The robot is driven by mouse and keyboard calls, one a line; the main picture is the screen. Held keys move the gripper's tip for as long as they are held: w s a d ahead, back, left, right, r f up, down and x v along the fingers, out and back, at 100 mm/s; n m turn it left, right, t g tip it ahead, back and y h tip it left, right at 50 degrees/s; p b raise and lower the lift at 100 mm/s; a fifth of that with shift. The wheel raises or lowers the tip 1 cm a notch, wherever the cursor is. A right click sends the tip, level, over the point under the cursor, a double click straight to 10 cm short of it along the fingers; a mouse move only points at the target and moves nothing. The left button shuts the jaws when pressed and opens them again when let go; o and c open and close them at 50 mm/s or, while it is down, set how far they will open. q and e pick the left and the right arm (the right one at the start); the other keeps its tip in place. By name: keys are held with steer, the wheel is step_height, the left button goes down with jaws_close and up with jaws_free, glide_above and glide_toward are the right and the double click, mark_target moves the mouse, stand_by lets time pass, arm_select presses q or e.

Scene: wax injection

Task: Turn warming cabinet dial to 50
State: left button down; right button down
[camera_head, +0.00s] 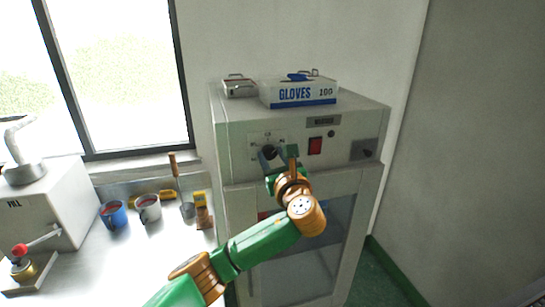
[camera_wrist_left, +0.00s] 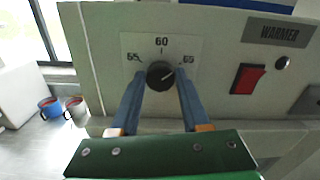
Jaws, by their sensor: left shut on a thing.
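The warming cabinet (camera_head: 235,150) is a pale box with a glass door below its control panel. Its black round dial (camera_wrist_left: 160,75) sits on a white scale plate (camera_wrist_left: 188,45) marked 55, 60 and 65. A light mark on the dial appears to point up and right, towards the 65 side. My left gripper (camera_wrist_left: 160,84) is shut on the dial, with one blue finger on each side of it. In the head view the dial (camera_head: 268,152) shows beside my left gripper (camera_head: 280,157). My right gripper is not in view.
A red switch (camera_head: 315,146) and a dark round button (camera_head: 331,133) lie right of the dial. A gloves box (camera_head: 300,93) and a metal tin (camera_head: 239,88) stand on top. Blue (camera_head: 114,214) and grey (camera_head: 148,207) mugs stand on the left counter.

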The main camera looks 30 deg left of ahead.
arm_select(q)
steer(key=n, duration=0.4)
steer(key=shift+f+n+b, duration=0.1)
steer(key=shift+n+b, duration=0.2)
steer(key=shift+b, duration=0.1)
steer(key=n+b, duration=0.1)
steer(key=n, duration=0.2)
steer(key=shift+s+n, duration=0.1)
steer(key=shift+n, duration=0.2)
steer(key=n+b, duration=0.2)
steer(key=n, duration=0.2)
steer(key=shift+a+f, duration=0.1)
steer(key=shift+f, duration=0.05)
steer(key=n+b, duration=0.2)
steer(key=n, duration=0.3)
steer(key=shift+f+b, duration=0.1)
steer(key=shift+b, duration=0.2)
steer(key=n+b, duration=0.2)
steer(key=n, duration=0.2)
steer(key=shift+n, duration=0.3)
steer(key=n+b, duration=0.2)
steer(key=n, duration=0.2)
steer(key=shift+n, duration=0.3)
steer(key=n+b, duration=0.2)
steer(key=n, duration=0.2)
steer(key=shift+n+b, duration=0.45)
steer(key=shift+n, duration=1.55)
